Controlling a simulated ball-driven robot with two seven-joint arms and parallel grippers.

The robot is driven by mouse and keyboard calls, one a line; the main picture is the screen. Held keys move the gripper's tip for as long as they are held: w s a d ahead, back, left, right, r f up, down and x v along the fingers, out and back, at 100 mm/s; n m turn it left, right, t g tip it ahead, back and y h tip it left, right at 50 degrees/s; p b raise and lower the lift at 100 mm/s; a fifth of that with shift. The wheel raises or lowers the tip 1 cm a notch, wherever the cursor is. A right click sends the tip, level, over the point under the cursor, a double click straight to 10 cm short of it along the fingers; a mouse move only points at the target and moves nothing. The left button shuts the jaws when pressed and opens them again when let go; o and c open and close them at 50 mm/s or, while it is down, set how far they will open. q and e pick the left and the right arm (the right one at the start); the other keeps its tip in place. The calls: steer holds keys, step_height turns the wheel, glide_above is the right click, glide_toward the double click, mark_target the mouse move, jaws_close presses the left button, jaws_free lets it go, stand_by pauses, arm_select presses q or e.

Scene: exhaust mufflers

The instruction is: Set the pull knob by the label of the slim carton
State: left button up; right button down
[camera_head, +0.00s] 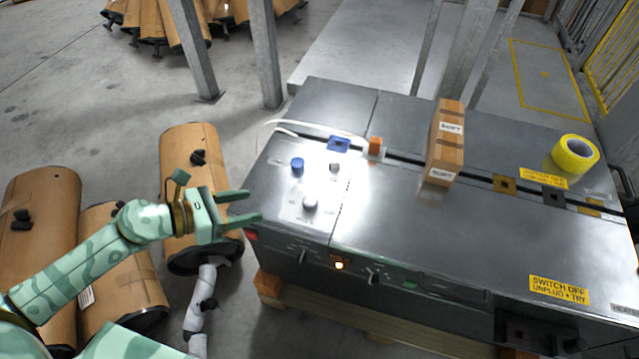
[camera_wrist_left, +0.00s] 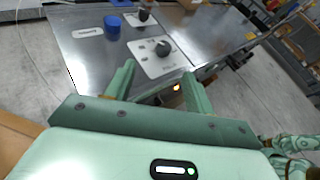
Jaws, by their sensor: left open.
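The slim carton (camera_head: 446,145) stands upright on the grey machine top, right of centre. It has white labels on its top and front; the front label (camera_head: 440,174) seems to read "SOFT". Three knobs are at the machine's left end: a blue knob (camera_head: 297,165), a small grey knob (camera_head: 335,168) and a larger grey knob (camera_head: 310,204) on a pale marked plate. Which is the pull knob I cannot tell. My left gripper (camera_head: 252,206) is open and empty, left of the larger knob. This knob also shows beyond the fingers in the left wrist view (camera_wrist_left: 163,48). My right gripper is not in view.
An orange block (camera_head: 375,145), a blue piece (camera_head: 338,144) and a yellow tape roll (camera_head: 575,154) are on the machine. A lit orange lamp (camera_head: 339,265) is on its front face. The top between knobs and carton is mostly clear.

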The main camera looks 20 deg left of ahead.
mark_target(306, 202)
arm_select(q)
steer(key=shift+m, duration=0.9)
steer(key=b+x, duration=0.1)
steer(key=x, duration=0.4)
steer(key=b+x, duration=0.1)
steer(key=x, duration=0.4)
steer(key=s+b+x, duration=0.1)
steer(key=x, duration=0.4)
steer(key=shift+s+d+f, duration=0.1)
steer(key=shift+d+f, duration=0.25)
steer(key=shift+w+d+f, duration=0.1)
steer(key=shift+w+d, duration=0.25)
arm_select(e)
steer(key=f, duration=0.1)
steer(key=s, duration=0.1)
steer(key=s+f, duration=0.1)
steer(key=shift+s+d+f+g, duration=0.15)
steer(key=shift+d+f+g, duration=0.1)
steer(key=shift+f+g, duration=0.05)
arm_select(q)
steer(key=c, duration=1)
